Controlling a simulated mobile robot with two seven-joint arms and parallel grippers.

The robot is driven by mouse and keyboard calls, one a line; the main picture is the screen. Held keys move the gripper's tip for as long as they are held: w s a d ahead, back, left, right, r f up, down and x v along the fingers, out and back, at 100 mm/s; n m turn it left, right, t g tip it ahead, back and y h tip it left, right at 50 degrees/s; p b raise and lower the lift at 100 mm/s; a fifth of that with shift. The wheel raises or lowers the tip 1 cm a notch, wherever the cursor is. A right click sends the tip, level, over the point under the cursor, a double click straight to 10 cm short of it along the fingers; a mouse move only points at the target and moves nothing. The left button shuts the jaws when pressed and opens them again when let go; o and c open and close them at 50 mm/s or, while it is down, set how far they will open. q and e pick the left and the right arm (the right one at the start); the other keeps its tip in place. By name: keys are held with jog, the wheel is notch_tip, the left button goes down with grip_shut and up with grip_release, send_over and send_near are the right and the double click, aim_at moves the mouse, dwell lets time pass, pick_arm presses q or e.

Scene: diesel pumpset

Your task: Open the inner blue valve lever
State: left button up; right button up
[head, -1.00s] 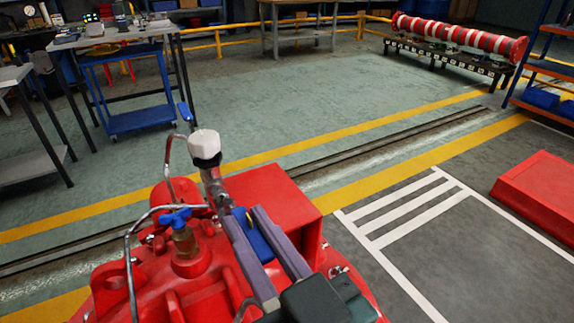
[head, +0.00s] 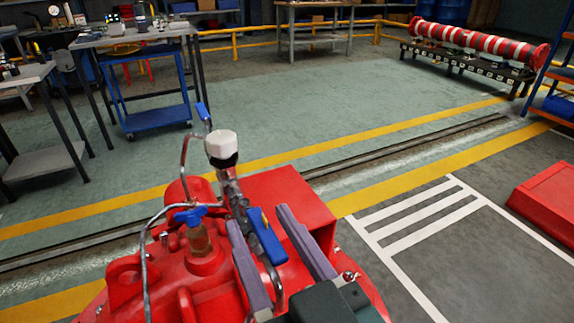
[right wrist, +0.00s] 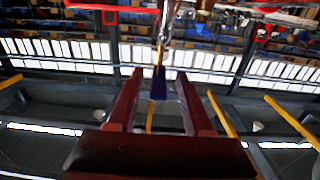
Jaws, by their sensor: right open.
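A blue valve lever (head: 266,236) is on the metal pipe fitting above the red pump body (head: 130,275). My right gripper (head: 258,217) is open, with one purple-grey finger on each side of this lever. I see no clear grip on it. In the right wrist view the blue lever (right wrist: 158,86) shows between the fingers of the right gripper (right wrist: 159,73). A second blue lever (head: 203,113) stands upright behind the white cap (head: 221,148). A blue tap handle (head: 190,215) sits on a brass valve to the left. My left gripper is not in view.
Bent metal pipes (head: 148,262) rise close to the left of the fingers. A red box-shaped part (head: 290,195) lies just behind the right finger. A blue trolley (head: 155,120) and tables stand far back. The green floor (head: 290,100) is clear.

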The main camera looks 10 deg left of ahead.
jog(key=v, duration=1)
jog(key=shift+w+p, duration=0.15)
jog(key=shift+p, duration=0.2)
